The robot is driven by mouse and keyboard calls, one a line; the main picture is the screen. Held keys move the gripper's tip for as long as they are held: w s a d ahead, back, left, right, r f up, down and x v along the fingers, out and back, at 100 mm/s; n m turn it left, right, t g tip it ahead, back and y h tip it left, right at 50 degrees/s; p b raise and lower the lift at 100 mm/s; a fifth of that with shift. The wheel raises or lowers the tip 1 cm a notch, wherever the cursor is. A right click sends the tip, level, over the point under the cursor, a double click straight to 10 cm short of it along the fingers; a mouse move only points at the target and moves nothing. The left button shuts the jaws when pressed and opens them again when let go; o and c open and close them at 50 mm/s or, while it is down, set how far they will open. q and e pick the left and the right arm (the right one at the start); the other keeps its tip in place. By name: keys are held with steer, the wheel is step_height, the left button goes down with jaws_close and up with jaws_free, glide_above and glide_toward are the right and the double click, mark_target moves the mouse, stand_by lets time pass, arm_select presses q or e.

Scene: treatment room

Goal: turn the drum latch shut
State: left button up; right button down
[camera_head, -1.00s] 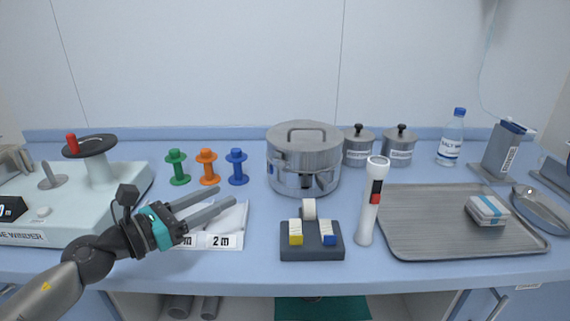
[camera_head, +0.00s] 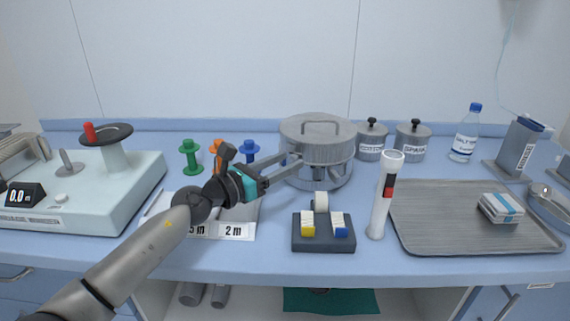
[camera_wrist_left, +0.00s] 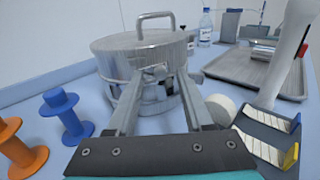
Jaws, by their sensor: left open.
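The drum (camera_head: 318,132) is a round steel pot with a lid and a top handle, standing at the middle back of the counter. It also shows in the left wrist view (camera_wrist_left: 138,47). A small grey latch part (camera_wrist_left: 156,74) is on the drum's front wall. My left gripper (camera_head: 294,161) is open and empty, its fingers pointing at the lower front of the drum. In the left wrist view the latch part appears between the fingertips; I cannot tell whether they touch it. The latch's exact angle is unclear. My right gripper is out of view.
A grey block with white, yellow and blue parts (camera_head: 323,244) and a white flashlight (camera_head: 382,205) stand in front. Green (camera_head: 190,157), orange and blue spools are left of the drum. A tray (camera_head: 450,238) is at right, a winder (camera_head: 100,185) at left.

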arm_select(q)
steer(key=shift+w+d, duration=0.15)
steer(key=shift+d, duration=0.05)
jaws_close()
stand_by(0.4)
